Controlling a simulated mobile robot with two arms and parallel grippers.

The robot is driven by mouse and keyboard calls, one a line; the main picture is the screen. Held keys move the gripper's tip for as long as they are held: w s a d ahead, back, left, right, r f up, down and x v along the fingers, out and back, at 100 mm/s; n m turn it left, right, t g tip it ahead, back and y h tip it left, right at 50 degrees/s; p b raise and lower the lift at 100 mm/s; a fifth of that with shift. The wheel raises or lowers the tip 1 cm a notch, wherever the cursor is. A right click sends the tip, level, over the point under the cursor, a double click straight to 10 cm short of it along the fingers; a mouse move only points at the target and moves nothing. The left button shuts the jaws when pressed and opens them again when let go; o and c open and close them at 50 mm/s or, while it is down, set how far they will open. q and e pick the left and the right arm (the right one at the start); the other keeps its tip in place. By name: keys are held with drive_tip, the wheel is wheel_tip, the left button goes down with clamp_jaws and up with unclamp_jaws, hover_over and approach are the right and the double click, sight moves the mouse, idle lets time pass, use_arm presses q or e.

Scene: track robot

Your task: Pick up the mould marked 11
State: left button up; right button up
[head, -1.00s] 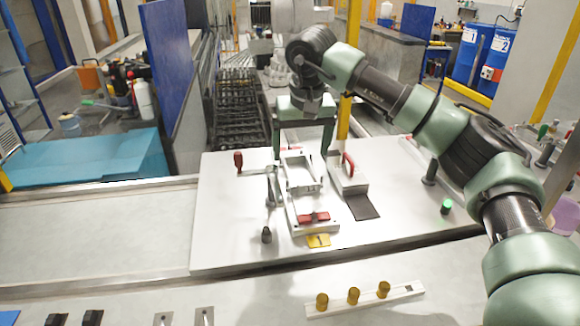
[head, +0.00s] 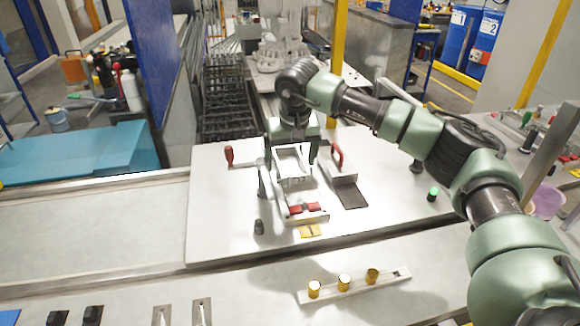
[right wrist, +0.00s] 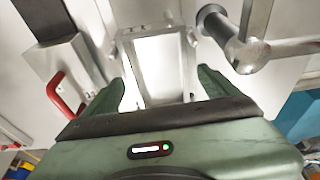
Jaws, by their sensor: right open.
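A pale metal open-framed piece (head: 294,184), perhaps the mould, stands on the white worktop in a fixture with red pads (head: 304,209). I cannot read the number 11 on it. My right gripper (head: 291,160) is over its far end, pointing down, with one finger on each side. In the right wrist view the open fingers (right wrist: 165,88) flank the bright frame (right wrist: 158,62), with a gap showing; I cannot tell whether either touches. Nothing is seen gripped. My left gripper is not in view.
A block with a red handle (head: 339,168) stands close on the right, by a dark pad (head: 350,194). A white strip with brass cylinders (head: 345,282) lies in front. The worktop's left part is clear.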

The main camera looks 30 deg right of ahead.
clamp_jaws()
drive_tip(key=shift+w+r, duration=0.1)
drive_tip(key=shift+r, duration=0.05)
